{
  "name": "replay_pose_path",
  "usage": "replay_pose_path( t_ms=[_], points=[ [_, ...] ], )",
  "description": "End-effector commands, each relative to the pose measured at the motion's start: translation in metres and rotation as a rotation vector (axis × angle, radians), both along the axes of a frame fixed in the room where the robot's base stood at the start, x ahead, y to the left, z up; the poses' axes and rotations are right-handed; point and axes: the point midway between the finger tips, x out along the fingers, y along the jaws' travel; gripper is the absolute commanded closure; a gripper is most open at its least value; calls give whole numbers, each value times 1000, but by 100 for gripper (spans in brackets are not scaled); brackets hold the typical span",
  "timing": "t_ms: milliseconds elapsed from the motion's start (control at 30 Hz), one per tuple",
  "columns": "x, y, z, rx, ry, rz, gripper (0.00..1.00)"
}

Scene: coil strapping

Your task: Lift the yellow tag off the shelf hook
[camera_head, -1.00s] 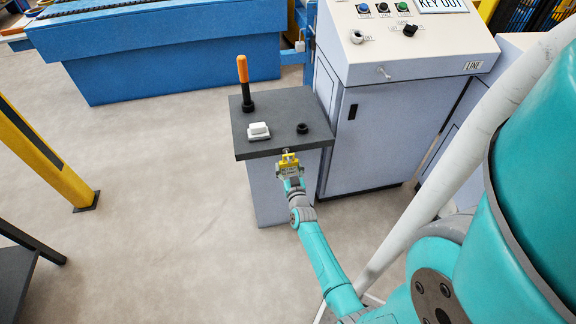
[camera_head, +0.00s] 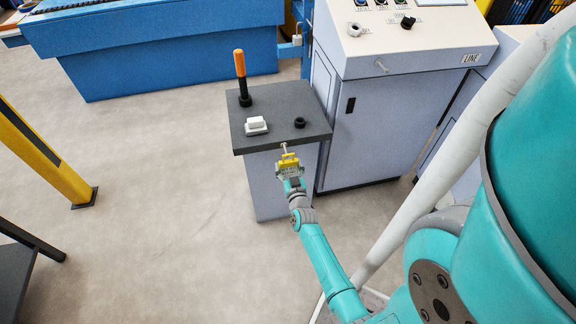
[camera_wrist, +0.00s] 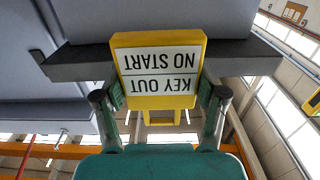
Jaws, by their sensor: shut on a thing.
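The yellow tag (camera_head: 289,160) is at the front edge of the small dark-topped shelf (camera_head: 268,104). In the wrist view the tag (camera_wrist: 206,48) shows a white label with upside-down text "KEY OUT NO START". My gripper (camera_head: 291,173) is shut on the tag, with a finger at each side of its lower part in the wrist view (camera_wrist: 161,98). The thin pale shelf hook (camera_head: 284,147) shows just above the tag in the head view. I cannot tell whether the tag's loop still touches the hook. The hook is hidden in the wrist view.
An orange-handled lever (camera_head: 241,76), a white block (camera_head: 256,125) and a black ring (camera_head: 299,122) are on the shelf. A pale control cabinet (camera_head: 370,128) stands close on the right. Open floor (camera_head: 160,170) lies to the left.

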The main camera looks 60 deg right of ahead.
Motion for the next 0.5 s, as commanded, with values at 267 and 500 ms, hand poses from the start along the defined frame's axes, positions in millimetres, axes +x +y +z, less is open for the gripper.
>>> replay_pose_path(
  t_ms=[267,500],
  points=[
    [0,0,0,-1,-1,0,85],
    [-9,11,0,0,0,0,85]
  ],
)
